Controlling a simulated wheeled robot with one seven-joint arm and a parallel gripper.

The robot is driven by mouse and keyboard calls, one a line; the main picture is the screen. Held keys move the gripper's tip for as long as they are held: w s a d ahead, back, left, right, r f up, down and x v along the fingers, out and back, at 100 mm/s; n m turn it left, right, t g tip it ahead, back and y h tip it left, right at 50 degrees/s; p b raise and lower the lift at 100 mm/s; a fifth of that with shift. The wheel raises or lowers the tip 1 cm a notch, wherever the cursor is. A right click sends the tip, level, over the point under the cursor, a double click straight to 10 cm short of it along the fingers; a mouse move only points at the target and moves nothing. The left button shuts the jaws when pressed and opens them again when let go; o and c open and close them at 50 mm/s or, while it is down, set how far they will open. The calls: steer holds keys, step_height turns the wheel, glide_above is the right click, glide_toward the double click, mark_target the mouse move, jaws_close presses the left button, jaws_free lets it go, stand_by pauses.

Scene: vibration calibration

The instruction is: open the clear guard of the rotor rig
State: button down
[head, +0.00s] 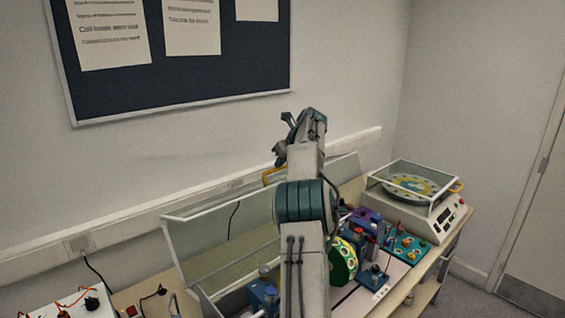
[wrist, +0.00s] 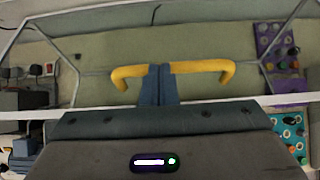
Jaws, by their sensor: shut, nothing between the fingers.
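The clear guard (head: 225,238) of the rotor rig stands raised and leans back towards the wall, its pane spreading behind my arm in the head view. Its yellow handle (head: 271,176) shows just left of my arm. In the wrist view the handle (wrist: 130,73) lies across the middle. My gripper (wrist: 158,72) is shut and empty, and its fingers overlap the middle of the handle; I cannot tell whether they touch it. The head view does not show the fingertips clearly. The green rotor disc (head: 343,260) is uncovered, partly hidden by my arm.
A balance-like machine (head: 420,218) with its own clear cover and yellow handle stands at the bench's right. A purple box (head: 367,220) and a teal board (head: 407,248) lie between it and the rotor. A white box (head: 60,306) with leads is at lower left. The wall is close behind.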

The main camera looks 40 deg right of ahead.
steer(key=v, duration=1.3)
steer(key=shift+s+r+b, duration=0.2)
steer(key=shift+r+b, duration=0.15)
